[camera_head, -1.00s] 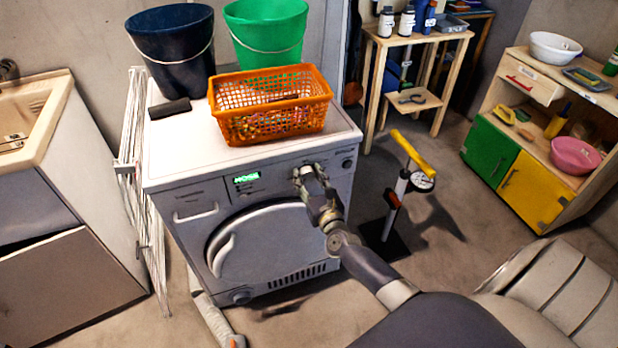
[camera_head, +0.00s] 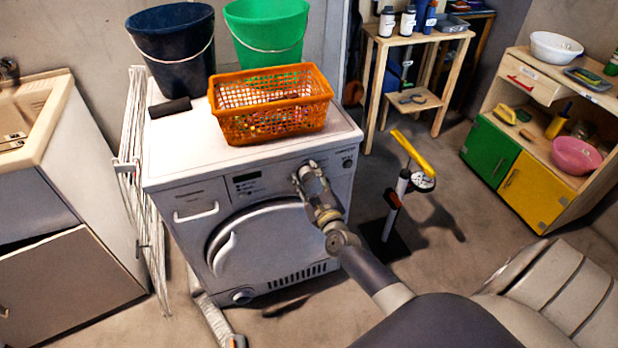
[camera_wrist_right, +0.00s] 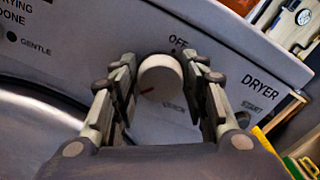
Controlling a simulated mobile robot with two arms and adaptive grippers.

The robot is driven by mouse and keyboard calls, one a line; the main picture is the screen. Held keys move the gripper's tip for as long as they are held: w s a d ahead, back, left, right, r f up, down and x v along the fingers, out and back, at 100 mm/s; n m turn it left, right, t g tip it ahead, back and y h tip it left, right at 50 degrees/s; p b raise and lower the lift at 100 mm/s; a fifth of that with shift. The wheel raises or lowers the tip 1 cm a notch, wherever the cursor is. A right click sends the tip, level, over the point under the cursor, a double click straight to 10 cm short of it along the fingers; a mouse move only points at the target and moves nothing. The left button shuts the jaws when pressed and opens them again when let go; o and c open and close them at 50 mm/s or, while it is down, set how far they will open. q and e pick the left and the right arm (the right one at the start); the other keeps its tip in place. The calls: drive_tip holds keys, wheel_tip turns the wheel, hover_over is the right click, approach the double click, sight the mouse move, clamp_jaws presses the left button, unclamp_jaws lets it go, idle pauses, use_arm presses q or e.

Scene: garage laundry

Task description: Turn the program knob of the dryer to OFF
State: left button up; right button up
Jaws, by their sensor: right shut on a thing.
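The white dryer (camera_head: 185,235) stands in the middle of the head view, with its round door closed. Its display (camera_head: 246,178) is dark. The program knob (camera_wrist_right: 160,76) is round and white and sits between the fingers of my right gripper (camera_wrist_right: 164,82) in the right wrist view. A red mark on the knob points left and slightly down. The OFF label (camera_wrist_right: 179,40) is printed above the knob, slightly right.
An orange basket (camera_head: 270,127), a dark bucket (camera_head: 172,45) and a green bucket (camera_head: 266,30) stand on the dryer. A pump with a yellow handle (camera_head: 412,152) stands right of it. A folded white rack (camera_head: 140,200) is on its left.

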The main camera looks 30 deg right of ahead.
drive_tip(key=n, duration=0.5)
drive_tip(key=shift+n, duration=0.3)
drive_tip(key=n, duration=0.3)
drive_tip(key=n+p, duration=0.1)
drive_tip(key=n, duration=0.2)
drive_tip(key=shift+a+f, duration=0.1)
drive_tip(key=shift+f, duration=0.1)
drive_tip(key=n+p, duration=0.1)
drive_tip(key=n, duration=0.5)
drive_tip(key=shift+f+n, duration=0.1)
drive_tip(key=shift+n, duration=0.2)
drive_tip(key=n+p, duration=0.1)
drive_tip(key=n, duration=0.4)
drive_tip(key=shift+f, duration=0.1)
drive_tip(key=n, duration=0.6)
drive_tip(key=shift+d+p, duration=0.2)
drive_tip(key=shift+p, duration=0.2)
drive_tip(key=n, duration=0.4)
drive_tip(key=shift+d+f, duration=0.1)
drive_tip(key=n+b, duration=0.1)
drive_tip(key=n, duration=0.4)
drive_tip(key=shift+s+d+n, duration=0.1)
drive_tip(key=shift+n, duration=0.3)
drive_tip(key=n+b, duration=0.1)
drive_tip(key=n, duration=0.3)
drive_tip(key=shift+n, duration=0.4)
drive_tip(key=shift+r, duration=0.2)
